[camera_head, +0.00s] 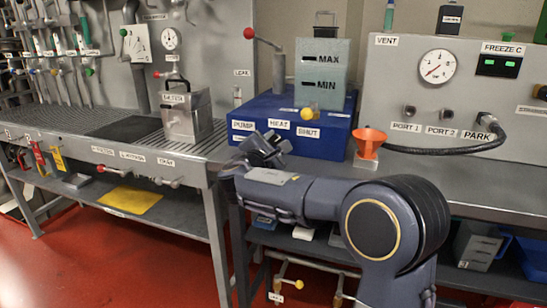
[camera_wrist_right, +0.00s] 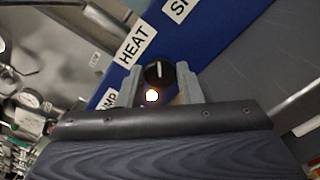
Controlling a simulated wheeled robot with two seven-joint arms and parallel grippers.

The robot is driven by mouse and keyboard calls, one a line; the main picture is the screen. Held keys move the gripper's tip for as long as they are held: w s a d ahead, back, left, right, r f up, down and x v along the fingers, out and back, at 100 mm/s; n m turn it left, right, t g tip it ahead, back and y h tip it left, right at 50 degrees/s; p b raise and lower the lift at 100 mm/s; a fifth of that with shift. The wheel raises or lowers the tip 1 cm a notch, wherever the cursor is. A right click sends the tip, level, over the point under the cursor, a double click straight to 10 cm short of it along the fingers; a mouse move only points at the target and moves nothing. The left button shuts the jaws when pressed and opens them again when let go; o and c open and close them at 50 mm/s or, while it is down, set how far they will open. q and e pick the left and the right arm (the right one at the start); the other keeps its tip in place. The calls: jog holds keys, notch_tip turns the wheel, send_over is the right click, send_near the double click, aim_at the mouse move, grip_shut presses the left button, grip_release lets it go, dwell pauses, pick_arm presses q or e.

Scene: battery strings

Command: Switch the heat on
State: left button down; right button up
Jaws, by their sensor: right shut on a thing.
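The blue box (camera_head: 325,138) on the bench carries the labels PUMP, HEAT (camera_head: 279,124) and SHUT. My right gripper (camera_head: 265,150) is at its front face, just below the HEAT label. In the right wrist view, a round black knob (camera_wrist_right: 158,73) with a white pointer line sits between the fingers of my right gripper (camera_wrist_right: 160,88), near the HEAT label (camera_wrist_right: 135,45). The fingers are shut on the knob. A small lamp (camera_wrist_right: 152,95) glows bright beside it. In the head view my gripper hides the knob. My left gripper is not in view.
An orange funnel (camera_head: 369,142) stands right of the blue box, near a black hose (camera_head: 440,150). A metal canister (camera_head: 187,112) stands on the left bench.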

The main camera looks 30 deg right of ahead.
jog(key=shift+f+m+b, duration=0.1)
jog(key=shift+m+b, duration=1.2)
jog(key=shift+b, duration=0.05)
jog(key=o, duration=0.9)
jog(key=p+v, duration=0.1)
jog(key=v, duration=0.7)
